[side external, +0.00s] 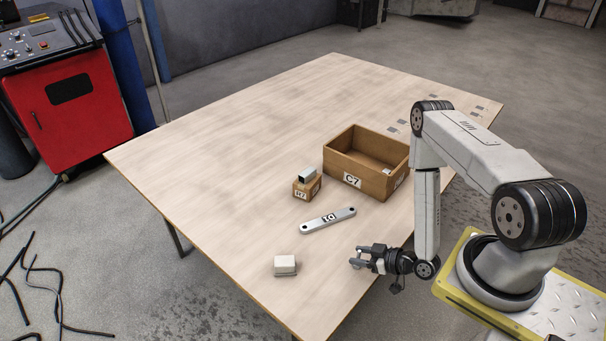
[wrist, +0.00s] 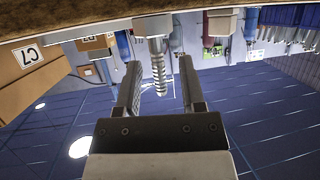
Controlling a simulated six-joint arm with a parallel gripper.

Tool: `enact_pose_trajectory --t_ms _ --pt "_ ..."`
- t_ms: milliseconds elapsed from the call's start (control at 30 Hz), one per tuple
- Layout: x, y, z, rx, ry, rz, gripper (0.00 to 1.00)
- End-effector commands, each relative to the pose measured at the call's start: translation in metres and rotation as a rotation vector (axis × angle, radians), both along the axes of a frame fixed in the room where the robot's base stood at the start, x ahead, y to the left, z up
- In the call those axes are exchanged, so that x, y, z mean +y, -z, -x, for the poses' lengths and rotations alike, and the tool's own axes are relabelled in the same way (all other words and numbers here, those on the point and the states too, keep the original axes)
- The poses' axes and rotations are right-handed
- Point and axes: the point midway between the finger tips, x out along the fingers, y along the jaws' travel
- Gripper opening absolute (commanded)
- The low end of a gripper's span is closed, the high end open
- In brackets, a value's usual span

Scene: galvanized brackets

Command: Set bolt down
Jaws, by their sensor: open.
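The bolt (wrist: 157,62) shows in the wrist view, where the tabletop is along the upper edge. Its wide head is against the table and its threaded shaft points away from the surface, between my fingers. My gripper (wrist: 160,82) is open, with one finger on each side of the shaft and a visible gap to each. In the side view my gripper (side external: 359,257) is low over the near right part of the table, level with the surface. The bolt is too small there to make out clearly.
An open wooden crate labelled C7 (side external: 349,182) stands toward the right. A small wooden block (side external: 306,190) with a grey piece on top is beside it. A flat metal bracket (side external: 328,221) and a pale block (side external: 285,264) lie nearer. The table's far left is clear.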

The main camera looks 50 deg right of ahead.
Motion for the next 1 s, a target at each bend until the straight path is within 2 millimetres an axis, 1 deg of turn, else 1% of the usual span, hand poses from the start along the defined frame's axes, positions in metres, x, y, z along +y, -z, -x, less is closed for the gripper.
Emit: enact_pose_trajectory --t_ms 300,600,800,1000 --pt "-0.004 -0.007 0.025 0.001 0.005 -0.001 0.51" --pt "-0.007 -0.014 0.042 0.002 0.004 0.000 0.51" --pt "-0.008 -0.017 0.048 0.001 0.002 0.000 0.51" --pt "-0.008 -0.018 0.050 0.000 0.001 0.001 0.51"
